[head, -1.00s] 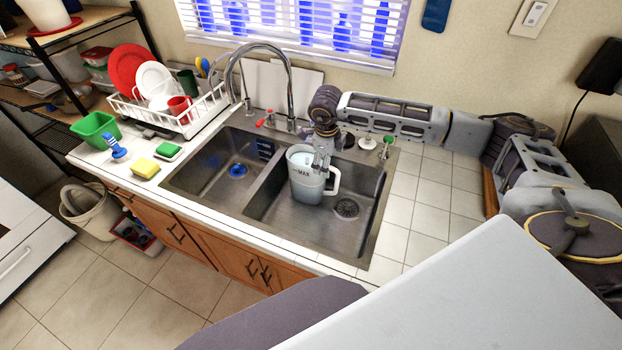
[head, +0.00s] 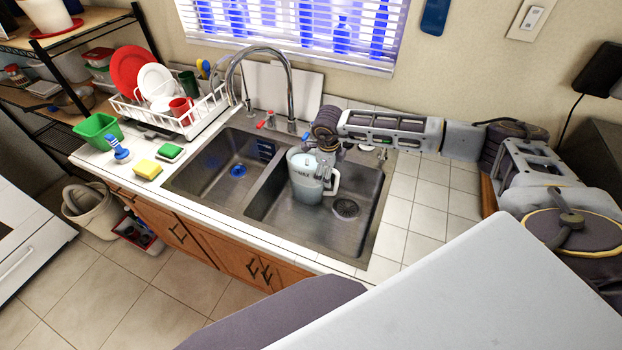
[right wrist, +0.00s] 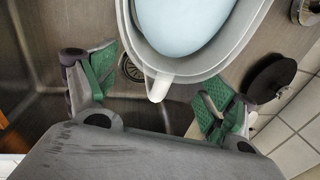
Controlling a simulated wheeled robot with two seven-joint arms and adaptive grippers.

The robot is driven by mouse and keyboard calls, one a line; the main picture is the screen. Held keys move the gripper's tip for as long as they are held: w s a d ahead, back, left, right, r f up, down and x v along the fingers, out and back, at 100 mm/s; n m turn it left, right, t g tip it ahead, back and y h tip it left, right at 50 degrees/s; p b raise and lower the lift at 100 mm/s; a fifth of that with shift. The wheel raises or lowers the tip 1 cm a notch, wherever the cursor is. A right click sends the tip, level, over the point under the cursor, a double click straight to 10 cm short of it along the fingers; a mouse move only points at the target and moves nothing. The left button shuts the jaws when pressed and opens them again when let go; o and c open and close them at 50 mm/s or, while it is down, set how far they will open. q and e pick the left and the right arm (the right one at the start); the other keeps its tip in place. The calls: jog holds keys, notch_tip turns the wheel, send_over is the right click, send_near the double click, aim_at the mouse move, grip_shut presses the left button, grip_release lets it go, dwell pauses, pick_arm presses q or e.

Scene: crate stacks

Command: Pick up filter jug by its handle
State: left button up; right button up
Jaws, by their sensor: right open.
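The filter jug (head: 304,180) stands upright in the right sink basin, with its white handle (head: 333,184) toward the right. The right wrist view shows the jug's rim (right wrist: 226,54) and light blue inside, with the handle (right wrist: 160,86) pointing toward my gripper. My right gripper (head: 328,160) is just above the jug's handle side. In the right wrist view its green finger pads (right wrist: 157,85) are spread wide, one on each side of the handle, with gaps between. Nothing is gripped. My left gripper is not in view.
The faucet (head: 290,85) rises behind the basins. A dish rack (head: 207,112), a yellow sponge (head: 147,169) and a blue brush (head: 119,150) are left of the sink. The left basin (head: 208,185) is mostly clear. Tiled counter (head: 410,190) on the right is free.

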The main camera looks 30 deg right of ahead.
jog(key=shift+f, duration=0.35)
jog(key=shift+c, duration=0.2)
grip_shut()
dwell(0.5)
